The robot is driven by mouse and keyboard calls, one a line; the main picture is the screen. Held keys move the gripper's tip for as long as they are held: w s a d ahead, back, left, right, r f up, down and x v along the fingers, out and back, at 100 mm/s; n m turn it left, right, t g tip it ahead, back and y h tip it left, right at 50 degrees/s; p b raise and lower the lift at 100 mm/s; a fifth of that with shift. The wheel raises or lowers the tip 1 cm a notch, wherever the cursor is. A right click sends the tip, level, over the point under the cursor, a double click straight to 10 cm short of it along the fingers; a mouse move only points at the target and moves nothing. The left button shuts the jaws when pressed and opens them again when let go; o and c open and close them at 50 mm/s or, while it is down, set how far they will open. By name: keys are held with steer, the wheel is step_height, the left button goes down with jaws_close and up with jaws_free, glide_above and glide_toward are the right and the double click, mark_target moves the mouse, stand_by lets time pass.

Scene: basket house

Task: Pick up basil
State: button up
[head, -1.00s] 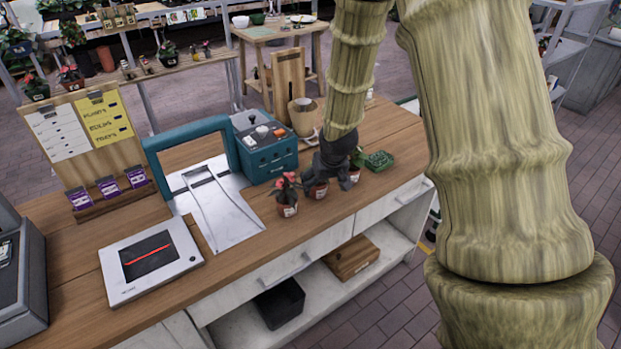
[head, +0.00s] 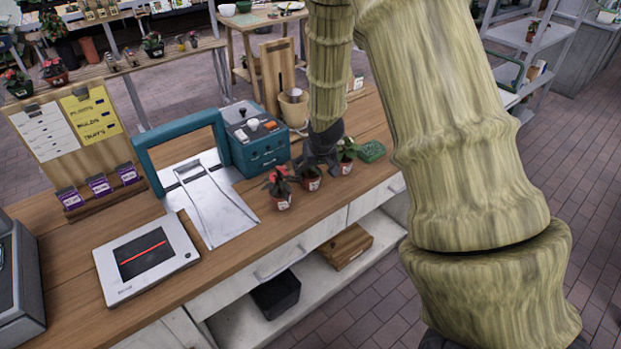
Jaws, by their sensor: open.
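Three small terracotta pots with white labels stand in a row near the counter's front edge. The left pot (head: 283,203) has red and dark green leaves. The middle pot (head: 311,184) is partly hidden under my gripper (head: 320,163). The right pot (head: 346,167) has green leaves. The labels are too small to read, so I cannot tell which plant is basil. My gripper points down, open, with its dark fingers right at the middle pot's plant and close to the right pot. Whether it touches either is unclear.
A green object (head: 371,152) lies right of the pots on the wooden counter (head: 240,247). A teal machine (head: 257,145) stands behind them, with a metal plate (head: 212,205) to the left. A white tablet-like device (head: 146,257) lies further left.

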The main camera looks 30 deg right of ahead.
mark_target(311, 174)
steer(key=shift+w+a+f+p, duration=0.15)
steer(key=shift+w+f+p, duration=0.1)
steer(key=shift+f+p, duration=0.35)
steer(key=shift+w+a+f+p, duration=0.2)
steer(key=shift+f+p, duration=0.15)
steer(key=shift+f, duration=0.45)
steer(key=shift+p+x, duration=0.3)
steer(key=shift+x, duration=0.9)
steer(key=c, duration=1.2)
